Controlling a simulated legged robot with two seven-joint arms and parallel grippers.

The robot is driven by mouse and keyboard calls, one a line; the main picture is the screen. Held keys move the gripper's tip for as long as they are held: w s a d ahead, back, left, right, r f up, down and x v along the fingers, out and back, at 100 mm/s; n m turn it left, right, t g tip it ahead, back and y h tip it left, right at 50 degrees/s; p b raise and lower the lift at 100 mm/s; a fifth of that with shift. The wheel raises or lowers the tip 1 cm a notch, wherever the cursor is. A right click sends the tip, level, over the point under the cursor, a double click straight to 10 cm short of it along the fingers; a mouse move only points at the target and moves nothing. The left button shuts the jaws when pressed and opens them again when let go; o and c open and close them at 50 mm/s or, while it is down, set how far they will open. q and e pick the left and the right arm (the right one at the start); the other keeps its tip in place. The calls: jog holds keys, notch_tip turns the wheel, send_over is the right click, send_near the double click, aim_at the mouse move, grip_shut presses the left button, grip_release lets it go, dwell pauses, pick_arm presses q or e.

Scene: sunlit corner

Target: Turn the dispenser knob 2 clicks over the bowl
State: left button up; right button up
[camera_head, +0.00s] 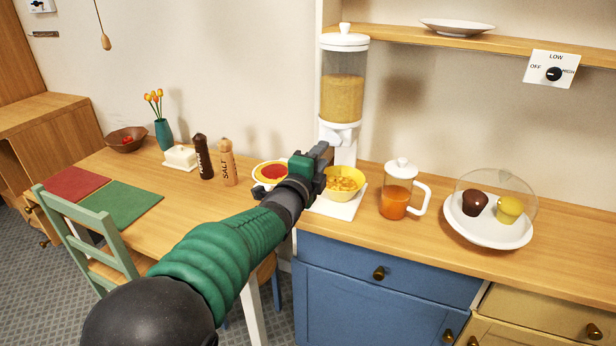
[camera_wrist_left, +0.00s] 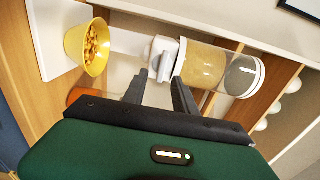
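The dispenser (camera_head: 343,98) is a clear cylinder of tan cereal with a white lid and white base, standing against the wall. It lies sideways in the left wrist view (camera_wrist_left: 205,66). The yellow bowl (camera_head: 345,181), holding orange-brown cereal, sits on a white mat below its outlet; it also shows in the wrist view (camera_wrist_left: 74,42). My left gripper (camera_head: 322,158) is in front of the dispenser's lower part. In the wrist view its fingers (camera_wrist_left: 161,86) are apart, near the white knob area (camera_wrist_left: 163,62). I cannot tell whether they touch the knob. My right gripper is not in view.
A jug of orange drink (camera_head: 396,193) and a plate (camera_head: 484,228) with two muffins under a clear dome stand to the right. A red-filled bowl (camera_head: 270,172), salt mill (camera_head: 227,163) and dark mill (camera_head: 202,158) are left. A shelf (camera_head: 480,42) runs above.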

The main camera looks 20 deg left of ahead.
pick_arm(q)
jog(key=s, duration=1)
jog(key=shift+s, duration=0.35)
jog(key=shift+a+f, duration=0.1)
